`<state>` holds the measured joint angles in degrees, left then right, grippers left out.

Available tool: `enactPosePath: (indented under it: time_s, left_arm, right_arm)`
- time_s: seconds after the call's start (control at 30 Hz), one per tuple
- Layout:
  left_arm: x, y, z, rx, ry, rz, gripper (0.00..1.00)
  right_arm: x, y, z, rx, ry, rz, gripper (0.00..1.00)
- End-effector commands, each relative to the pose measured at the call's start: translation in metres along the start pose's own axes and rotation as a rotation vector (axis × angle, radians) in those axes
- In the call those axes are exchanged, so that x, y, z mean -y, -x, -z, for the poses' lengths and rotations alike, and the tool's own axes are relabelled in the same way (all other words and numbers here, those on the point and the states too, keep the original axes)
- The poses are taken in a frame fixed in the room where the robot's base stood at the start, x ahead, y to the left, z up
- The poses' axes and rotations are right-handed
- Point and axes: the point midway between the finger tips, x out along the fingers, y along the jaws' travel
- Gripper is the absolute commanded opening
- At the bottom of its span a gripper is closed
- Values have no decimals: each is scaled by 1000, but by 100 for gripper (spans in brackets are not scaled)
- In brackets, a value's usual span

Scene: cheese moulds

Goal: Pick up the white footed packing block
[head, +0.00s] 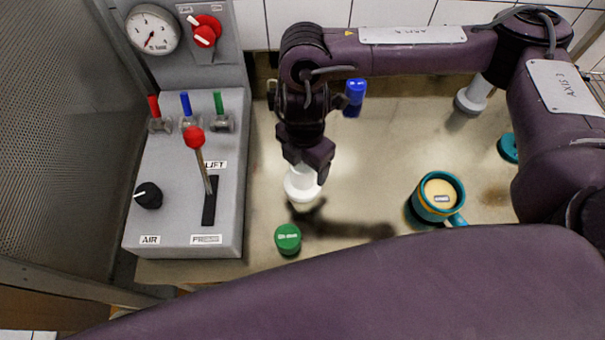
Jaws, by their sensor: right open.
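The white footed packing block (302,195) stands on the bench below my right gripper. Its wide round foot and part of its narrower upper part show. My right gripper (308,168) points down over its top and is open. The jaws hide part of the block's top, so I cannot tell whether they touch it. My left gripper is not in view.
A green round piece (288,239) lies just in front of the block. A grey footed piece (471,101), a blue piece (355,93) and a teal piece (508,147) stand farther back. The control box (144,222) borders the left.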

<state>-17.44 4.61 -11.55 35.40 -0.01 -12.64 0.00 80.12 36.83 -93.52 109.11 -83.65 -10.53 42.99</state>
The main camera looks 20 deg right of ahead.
Motion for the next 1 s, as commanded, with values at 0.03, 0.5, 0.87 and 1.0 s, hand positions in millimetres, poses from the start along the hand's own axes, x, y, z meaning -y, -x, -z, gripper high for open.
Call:
enactPosePath:
  time_s: [0.03, 0.5, 0.87, 1.0]
  left_arm:
    - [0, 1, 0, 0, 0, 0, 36]
    - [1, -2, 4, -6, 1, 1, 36]
    - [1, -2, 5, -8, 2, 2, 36]
    - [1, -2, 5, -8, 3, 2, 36]
  right_arm:
    - [0, -9, 2, -3, -1, 5, 76]
    - [-2, -37, 1, 0, 0, 1, 76]
    - [-2, -37, 1, 0, 0, 1, 35]
    - [-2, -37, 1, 0, 0, 1, 17]
